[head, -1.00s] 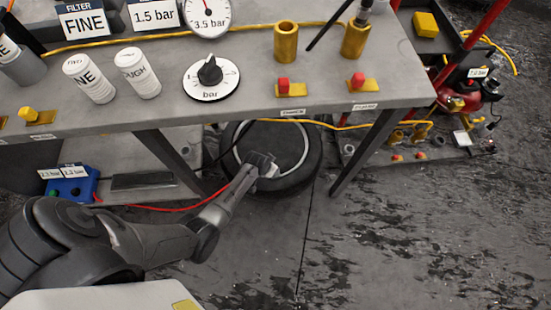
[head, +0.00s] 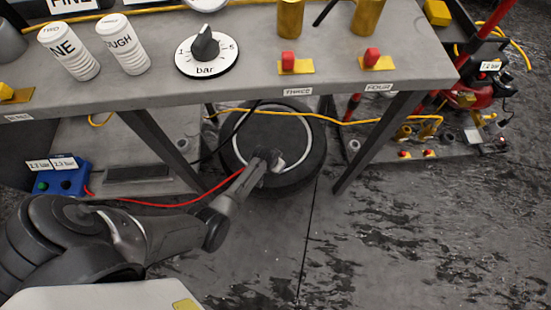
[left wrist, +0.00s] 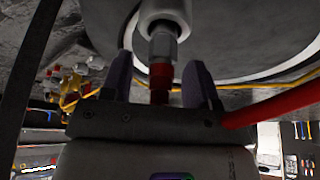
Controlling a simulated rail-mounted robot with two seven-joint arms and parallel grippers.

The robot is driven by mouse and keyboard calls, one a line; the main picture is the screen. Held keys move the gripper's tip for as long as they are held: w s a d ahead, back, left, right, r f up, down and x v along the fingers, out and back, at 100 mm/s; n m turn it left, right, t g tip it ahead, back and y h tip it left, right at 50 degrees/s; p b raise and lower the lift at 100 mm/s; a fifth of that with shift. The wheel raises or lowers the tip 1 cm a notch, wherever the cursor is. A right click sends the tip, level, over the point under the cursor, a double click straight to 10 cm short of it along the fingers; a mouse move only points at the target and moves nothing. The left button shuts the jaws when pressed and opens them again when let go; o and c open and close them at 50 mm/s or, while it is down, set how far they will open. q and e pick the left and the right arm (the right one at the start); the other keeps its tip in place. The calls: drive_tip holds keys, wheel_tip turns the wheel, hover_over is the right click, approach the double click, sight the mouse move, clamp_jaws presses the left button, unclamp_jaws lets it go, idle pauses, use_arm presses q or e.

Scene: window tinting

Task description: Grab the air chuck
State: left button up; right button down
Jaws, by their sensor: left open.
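A silver fitting with a red collar, which looks like the air chuck (left wrist: 162,46), stands between the two fingers of my left gripper (left wrist: 160,84) in the left wrist view. The fingers are spread on either side with gaps visible. A pale rounded part sits at its far end. In the head view my left gripper (head: 268,160) is low over the dark tyre (head: 240,172) under the bench and hides the chuck's details. A red hose (head: 160,208) runs from the blue box (head: 62,178) toward my gripper. My right gripper is not in view.
The grey workbench (head: 140,92) overhangs the tyre, with legs (head: 375,140) on both sides. A red compressor (head: 480,95) stands at right. The wet floor (head: 420,240) at front right is clear.

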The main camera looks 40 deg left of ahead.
use_arm(q)
drive_tip(key=shift+w+f, duration=0.2)
drive_tip(key=shift+f, duration=0.2)
clamp_jaws()
